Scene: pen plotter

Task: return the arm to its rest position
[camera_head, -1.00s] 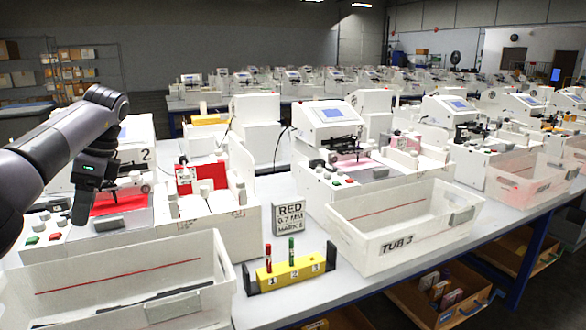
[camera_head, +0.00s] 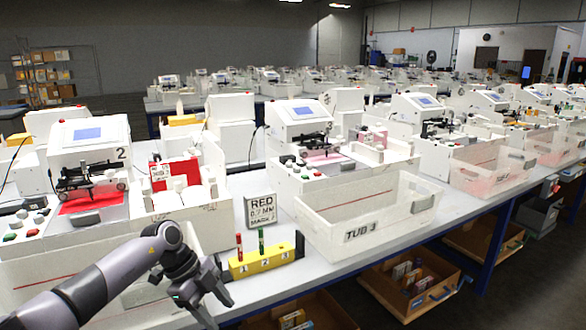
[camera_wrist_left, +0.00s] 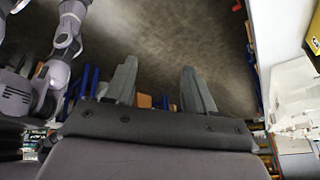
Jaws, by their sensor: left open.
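My left arm (camera_head: 110,275) comes in from the lower left of the head view. Its gripper (camera_head: 222,308) hangs low in front of the table's front edge, left of and below the yellow pen holder. In the left wrist view the two fingers of the left gripper (camera_wrist_left: 160,88) stand well apart, with nothing between them but dark floor beyond. The gripper is open and empty. My right gripper does not show for certain in any view.
The yellow pen holder (camera_head: 262,259) holds a red pen (camera_head: 239,246) and a green pen (camera_head: 261,240). White tub 3 (camera_head: 345,233) stands to its right. A plotter (camera_head: 88,150) marked 2 stands at left. Cardboard boxes (camera_head: 408,285) sit below the table.

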